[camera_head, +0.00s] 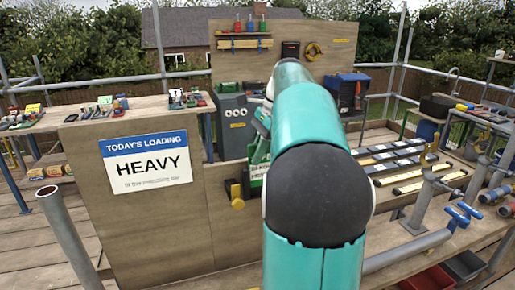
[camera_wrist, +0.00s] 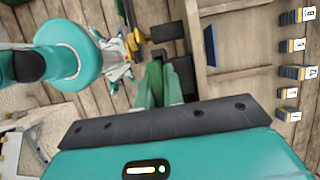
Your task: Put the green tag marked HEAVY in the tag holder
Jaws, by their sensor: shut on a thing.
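My arm covers the middle of the head view and hides most of my gripper there. In the wrist view, a narrow green piece (camera_wrist: 154,84), apparently the green tag seen nearly edge-on, stands between the jaws of my gripper (camera_wrist: 168,88). My gripper is shut on it. Its marking cannot be read. In the head view, a green-and-white lettered plate (camera_head: 259,172) shows at the left edge of my arm, partly hidden; I cannot tell whether it is the tag or the tag holder. A sign (camera_head: 146,163) on the wooden board reads TODAY'S LOADING HEAVY.
A wooden board (camera_head: 150,235) stands left of my arm. A black block (camera_head: 233,191) with a yellow knob (camera_head: 237,204) sits beside the green plate. A bench (camera_head: 440,255) with pipes and fittings lies on the right.

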